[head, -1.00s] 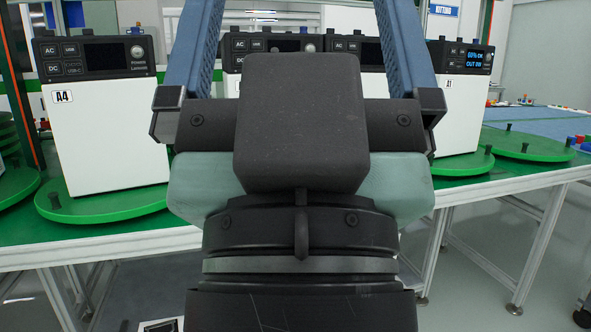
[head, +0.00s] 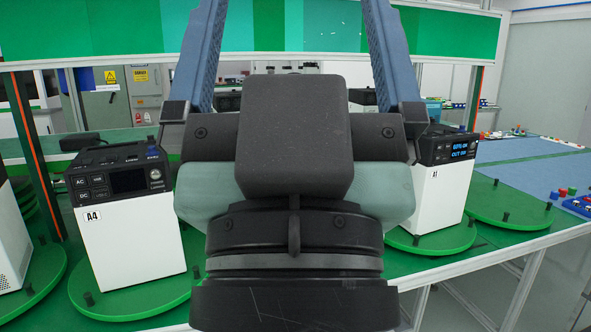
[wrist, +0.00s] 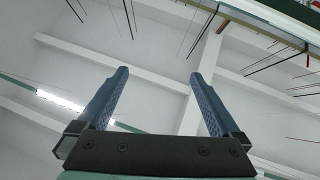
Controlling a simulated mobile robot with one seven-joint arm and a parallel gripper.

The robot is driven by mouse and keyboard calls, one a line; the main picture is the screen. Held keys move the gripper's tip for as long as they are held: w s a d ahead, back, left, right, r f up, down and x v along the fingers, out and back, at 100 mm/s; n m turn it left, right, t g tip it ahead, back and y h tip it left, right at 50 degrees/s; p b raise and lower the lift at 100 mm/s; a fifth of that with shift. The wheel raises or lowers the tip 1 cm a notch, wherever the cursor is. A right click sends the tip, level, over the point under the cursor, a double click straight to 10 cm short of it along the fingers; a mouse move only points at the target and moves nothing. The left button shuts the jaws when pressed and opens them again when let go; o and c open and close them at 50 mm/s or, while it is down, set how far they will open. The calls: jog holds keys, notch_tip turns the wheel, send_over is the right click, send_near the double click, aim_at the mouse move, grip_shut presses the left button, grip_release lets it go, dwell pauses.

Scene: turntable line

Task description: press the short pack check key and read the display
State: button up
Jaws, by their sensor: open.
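My gripper (head: 293,25) is open and empty, pointing up and away in the middle of the head view. The wrist view shows its two blue fingers (wrist: 158,76) apart, with only ceiling behind. A white power pack labelled A4 (head: 137,240) stands on a green turntable at left. Its black panel has several keys and a dark display (head: 129,180). A small blue piece (head: 152,149) stands at its top edge. A white pack at right (head: 440,198) has a lit display (head: 462,150) with blue text, seemingly a percentage and "OUT". I cannot tell which pack is the short one.
Green turntables with black pegs (head: 510,208) line the bench; one at right is bare of packs. Another white pack is cut off at the left edge (head: 8,240). My gripper and wrist hide the middle of the bench. Small coloured parts (head: 570,193) lie at far right.

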notch_tip(320, 180, up, 7)
jog(key=p, duration=0.4)
jog(key=shift+f, duration=0.15)
